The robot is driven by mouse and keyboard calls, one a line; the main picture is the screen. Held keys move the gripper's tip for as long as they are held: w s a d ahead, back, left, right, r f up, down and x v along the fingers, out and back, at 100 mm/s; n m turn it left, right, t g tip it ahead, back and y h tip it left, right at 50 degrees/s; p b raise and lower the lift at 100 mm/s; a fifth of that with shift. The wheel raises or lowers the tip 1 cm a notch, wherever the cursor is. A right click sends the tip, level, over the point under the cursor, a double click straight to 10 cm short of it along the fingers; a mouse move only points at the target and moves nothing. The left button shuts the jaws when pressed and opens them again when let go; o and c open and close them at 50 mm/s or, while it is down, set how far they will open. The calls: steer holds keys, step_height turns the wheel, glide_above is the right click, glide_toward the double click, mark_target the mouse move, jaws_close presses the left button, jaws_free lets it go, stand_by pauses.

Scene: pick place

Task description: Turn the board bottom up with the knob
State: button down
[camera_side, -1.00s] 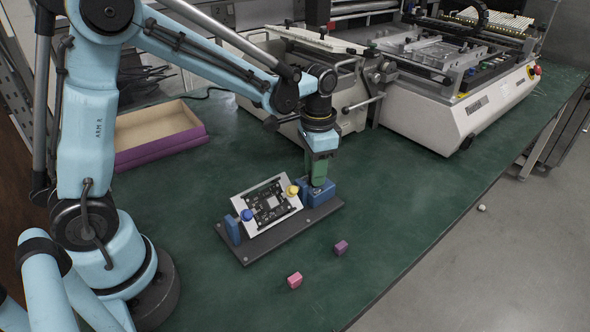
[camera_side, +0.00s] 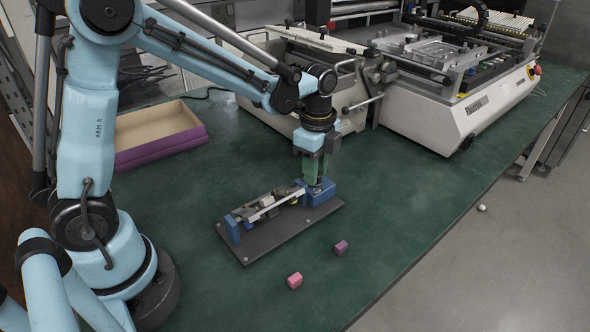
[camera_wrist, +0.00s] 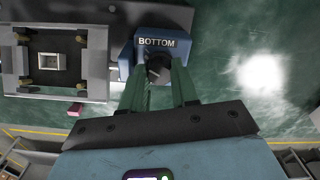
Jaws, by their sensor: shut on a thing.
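The board (camera_side: 272,205) sits in a pale frame between two blue end blocks on a dark base plate (camera_side: 245,255). In the side view it shows nearly edge-on, with grey parts on its upper side. The wrist view shows the board (camera_wrist: 70,62) in its grey frame, with brass-coloured clamps and a square part. The right blue block (camera_side: 321,197) reads "BOTTOM" in the wrist view (camera_wrist: 158,42). My gripper (camera_side: 314,181) points down there. Its green fingers are shut on the dark round knob (camera_wrist: 158,68), which the fingers mostly hide in the side view.
A pink cube (camera_side: 295,281) and a purple cube (camera_side: 341,247) lie on the green table in front of the fixture. An open tray with purple sides (camera_side: 165,150) stands at the back left. Large machines (camera_side: 450,100) stand behind. The table right of the fixture is clear.

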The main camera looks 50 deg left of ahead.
steer(key=shift+m, duration=1.4)
steer(key=c, duration=0.8)
jaws_free()
steer(key=shift+c, duration=0.2)
steer(key=shift+r, duration=0.1)
steer(key=shift+r, duration=3.95)
